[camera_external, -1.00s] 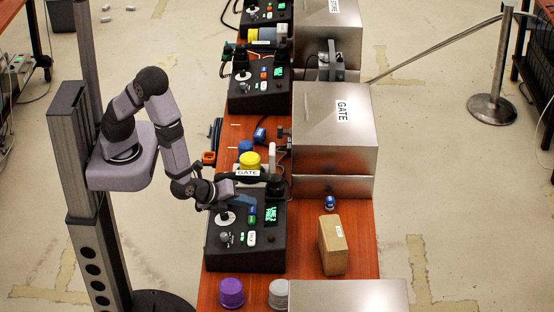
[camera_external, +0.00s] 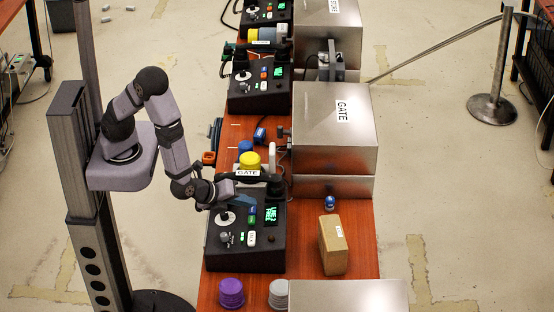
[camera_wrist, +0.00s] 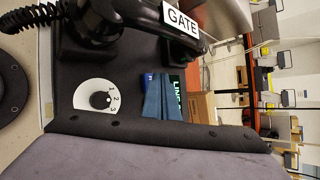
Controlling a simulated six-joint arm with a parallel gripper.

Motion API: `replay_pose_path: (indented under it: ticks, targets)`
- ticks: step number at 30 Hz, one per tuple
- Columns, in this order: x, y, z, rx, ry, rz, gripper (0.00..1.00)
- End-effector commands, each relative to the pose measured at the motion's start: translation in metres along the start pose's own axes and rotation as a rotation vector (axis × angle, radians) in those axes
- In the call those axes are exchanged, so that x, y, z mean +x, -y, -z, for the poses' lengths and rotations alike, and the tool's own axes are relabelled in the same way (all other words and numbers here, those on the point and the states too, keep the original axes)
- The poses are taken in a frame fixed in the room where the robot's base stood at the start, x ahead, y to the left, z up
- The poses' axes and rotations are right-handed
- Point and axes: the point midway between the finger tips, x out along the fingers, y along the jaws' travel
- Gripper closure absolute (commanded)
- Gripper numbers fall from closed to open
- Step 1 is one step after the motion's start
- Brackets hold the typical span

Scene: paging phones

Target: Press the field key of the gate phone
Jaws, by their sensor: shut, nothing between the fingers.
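The gate phone (camera_external: 218,258) is a black console on the wooden bench, with its handset, labelled GATE (camera_external: 248,173), lying across the back; the handset also shows in the wrist view (camera_wrist: 180,22). Its keys stand in a column: a blue key (camera_external: 252,210), a green key (camera_external: 252,219) and a white key (camera_external: 251,238). Their lettering is too small to read. A lit screen (camera_external: 271,214) with green text is to their right. My gripper (camera_external: 250,204) is shut and empty, low over the upper keys. In the wrist view its blue fingers (camera_wrist: 165,100) hide most of the keys and part of the screen.
A white dial (camera_external: 226,219) with a black knob is left of the keys. A metal box marked GATE (camera_external: 335,130), a yellow-topped button (camera_external: 250,160), a cardboard box (camera_external: 332,245) and a purple knob (camera_external: 231,292) surround the phone. Another phone (camera_external: 260,90) stands farther back.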

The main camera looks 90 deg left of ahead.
Motion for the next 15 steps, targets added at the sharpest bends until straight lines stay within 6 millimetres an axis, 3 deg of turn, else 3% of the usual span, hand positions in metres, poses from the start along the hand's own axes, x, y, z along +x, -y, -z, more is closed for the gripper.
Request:
replay_pose_path:
  ticks: [15]
  targets:
    - [0.0063, -0.0047, 0.0044, 0.0, 0.0, 0.0, 1.0]
